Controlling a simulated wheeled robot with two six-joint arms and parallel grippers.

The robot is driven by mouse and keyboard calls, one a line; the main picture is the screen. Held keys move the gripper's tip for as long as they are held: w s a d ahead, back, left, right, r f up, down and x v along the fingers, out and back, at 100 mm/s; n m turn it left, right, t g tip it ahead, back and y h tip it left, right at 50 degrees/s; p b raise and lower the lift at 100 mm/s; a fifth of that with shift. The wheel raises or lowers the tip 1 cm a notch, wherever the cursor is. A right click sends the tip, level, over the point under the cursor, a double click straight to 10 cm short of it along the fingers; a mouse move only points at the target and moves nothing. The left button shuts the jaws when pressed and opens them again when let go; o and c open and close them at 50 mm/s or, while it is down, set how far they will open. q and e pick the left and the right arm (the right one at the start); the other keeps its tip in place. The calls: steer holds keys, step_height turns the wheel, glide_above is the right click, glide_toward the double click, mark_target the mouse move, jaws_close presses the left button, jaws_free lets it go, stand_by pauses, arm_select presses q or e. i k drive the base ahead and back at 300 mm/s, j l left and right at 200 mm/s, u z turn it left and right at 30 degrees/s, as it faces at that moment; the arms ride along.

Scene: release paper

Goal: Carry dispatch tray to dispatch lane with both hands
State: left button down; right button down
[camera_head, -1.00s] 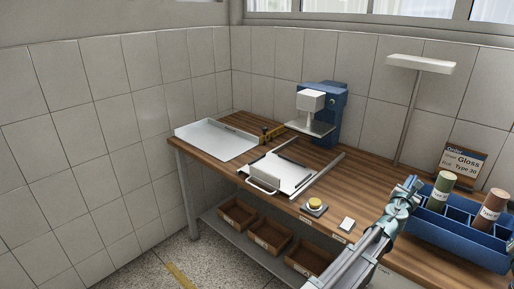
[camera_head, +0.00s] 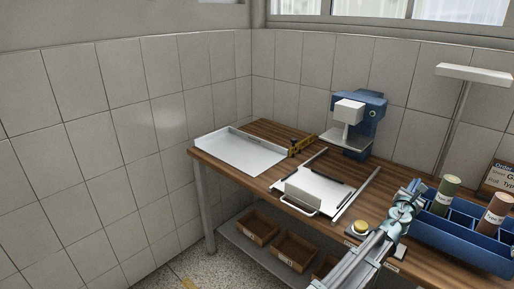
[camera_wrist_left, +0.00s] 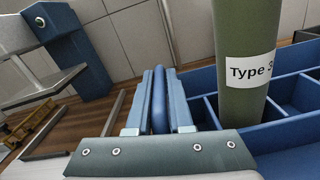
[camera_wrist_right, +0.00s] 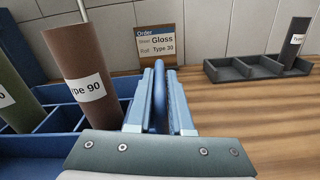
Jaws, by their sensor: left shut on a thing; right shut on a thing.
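The dispatch tray, a blue tray with compartments (camera_head: 462,243), is at the right of the head view. It holds a green roll (camera_head: 446,194) and a brown roll (camera_head: 495,213), both upright. My left gripper (camera_head: 410,192) is shut on a blue grip at its left end; the left wrist view shows the fingers (camera_wrist_left: 158,88) around it. In the right wrist view my right gripper (camera_wrist_right: 160,82) is shut on a similar blue grip at the other end, beside the brown roll marked Type 90. I cannot tell the tray's height above the bench. No marked dispatch lane is clearly identifiable.
On the wooden bench stand a white shallow tray (camera_head: 240,155), a clamp board with paper (camera_head: 320,185), a blue press (camera_head: 358,125) and a yellow button (camera_head: 361,227). An order sign (camera_wrist_right: 157,45) and black rack (camera_wrist_right: 255,68) show behind the right gripper, with bare bench nearby.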

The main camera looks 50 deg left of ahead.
mark_target(243, 153)
steer(key=k+j, duration=0.1)
steer(key=j, duration=2.25)
steer(key=k+j, duration=0.15)
steer(key=j, duration=2.2)
steer(key=k, duration=0.05)
